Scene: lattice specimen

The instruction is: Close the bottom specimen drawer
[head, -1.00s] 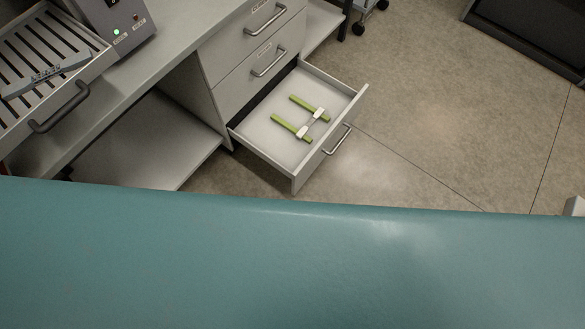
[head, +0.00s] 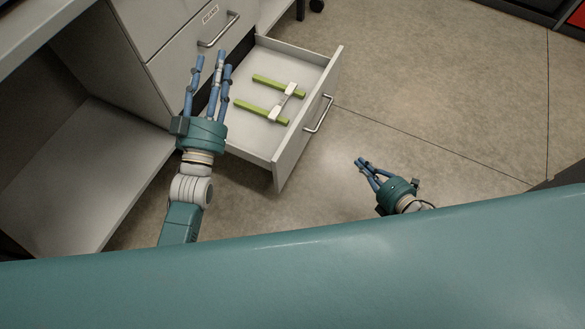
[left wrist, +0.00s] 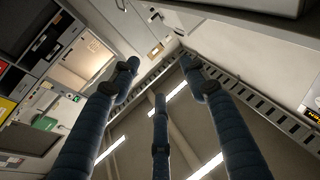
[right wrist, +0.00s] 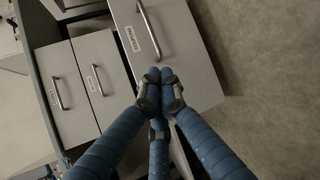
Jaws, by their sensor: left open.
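The bottom specimen drawer (head: 292,150) is pulled out of the grey cabinet in the head view. It has a silver bar handle on its front, and a green and white H-shaped item (head: 280,95) lies inside. The drawer's labelled front (right wrist: 178,50) appears in the right wrist view, behind the fingertips. My left gripper (head: 213,68) is open and empty, left of the drawer in the head view, hiding part of its left side. My right gripper (head: 365,166) is shut with nothing held, its fingertips together. It is in front of the drawer, apart from the handle (head: 319,114).
A shut drawer (head: 185,45) sits above the open one. An open shelf bay (head: 100,170) is left of the cabinet. Floor (head: 430,90) right of the drawer is clear. My teal body fills the bottom of the head view.

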